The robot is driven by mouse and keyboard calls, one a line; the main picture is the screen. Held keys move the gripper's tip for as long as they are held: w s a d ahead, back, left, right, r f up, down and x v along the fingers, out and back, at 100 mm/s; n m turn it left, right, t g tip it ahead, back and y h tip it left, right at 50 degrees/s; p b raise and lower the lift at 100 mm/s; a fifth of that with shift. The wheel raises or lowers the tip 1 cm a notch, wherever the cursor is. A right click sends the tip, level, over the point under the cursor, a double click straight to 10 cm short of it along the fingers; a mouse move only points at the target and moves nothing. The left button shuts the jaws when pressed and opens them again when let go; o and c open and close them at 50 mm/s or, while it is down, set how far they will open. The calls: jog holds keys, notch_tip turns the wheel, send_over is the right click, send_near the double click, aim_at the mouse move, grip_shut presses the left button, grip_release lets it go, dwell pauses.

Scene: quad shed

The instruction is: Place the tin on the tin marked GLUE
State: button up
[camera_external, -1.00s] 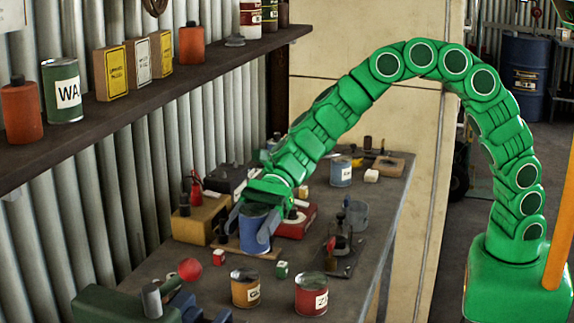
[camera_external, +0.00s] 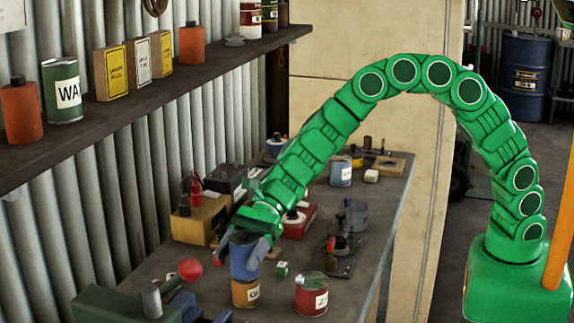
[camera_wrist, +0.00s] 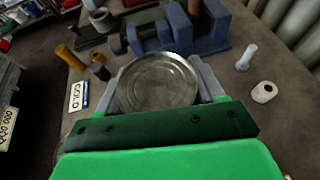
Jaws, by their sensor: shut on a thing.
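My gripper (camera_external: 246,243) is shut on a blue tin (camera_external: 246,262), with a grey finger on each side, and holds it upright. In the external view the blue tin is just above the orange-yellow tin marked GLUE (camera_external: 246,295), whose label is only partly readable. The tin's bottom overlaps the top of the GLUE tin there, so I cannot tell whether they touch. In the wrist view the held tin's round metal lid (camera_wrist: 158,82) fills the space between the fingers. The GLUE tin cannot be made out in that view.
A red tin (camera_external: 311,295) marked with a Z stands close on the right. A small green block (camera_external: 282,268) lies behind it. Tools and boxes stand further back.

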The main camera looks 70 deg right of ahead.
jog(key=shift+f, duration=0.1)
jog(key=o, duration=1.2)
jog(key=shift+d+r, duration=0.15)
jog(key=shift+r, duration=0.05)
jog(key=v, duration=1.1)
jog(key=shift+s+d, duration=0.15)
jog(key=shift+d, duration=0.2)
jog(key=shift+r, duration=0.1)
